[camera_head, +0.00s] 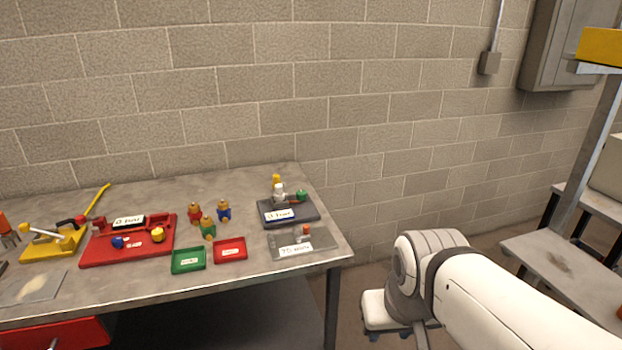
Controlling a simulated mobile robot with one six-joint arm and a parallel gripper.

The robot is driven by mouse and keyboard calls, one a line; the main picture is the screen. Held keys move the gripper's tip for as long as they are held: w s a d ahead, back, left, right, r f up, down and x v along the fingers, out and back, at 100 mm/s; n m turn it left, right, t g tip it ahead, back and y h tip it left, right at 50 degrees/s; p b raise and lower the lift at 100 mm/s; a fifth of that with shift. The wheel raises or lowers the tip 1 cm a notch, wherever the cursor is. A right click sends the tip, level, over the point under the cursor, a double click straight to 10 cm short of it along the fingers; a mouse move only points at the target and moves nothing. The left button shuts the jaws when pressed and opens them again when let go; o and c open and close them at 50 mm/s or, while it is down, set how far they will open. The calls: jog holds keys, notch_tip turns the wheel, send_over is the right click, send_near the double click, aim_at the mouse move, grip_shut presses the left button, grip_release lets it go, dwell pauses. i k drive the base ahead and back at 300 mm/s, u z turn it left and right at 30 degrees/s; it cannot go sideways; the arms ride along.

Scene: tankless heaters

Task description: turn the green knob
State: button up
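A green knob (301,196) sits on the right side of a small dark grey unit (311,213) with a "0 bar" label, at the back right of the table. A white fitting (279,191) with a yellow top stands on the same unit, left of the knob. A dark red piece lies between the fitting and the knob. My white arm enters from the lower right, beyond the table's right edge and apart from the knob. I cannot make out my gripper's fingers in this view.
The grey metal table (240,283) also holds a "TO WORK" plate (280,252), green (188,268) and red (230,258) trays, several gold-topped fittings, and a red base (100,252). A block wall is behind. A bench (545,250) stands at right.

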aim_at(301, 196)
jog(key=z, duration=0.15)
jog(key=i, duration=1.6)
jog(key=u, duration=0.6)
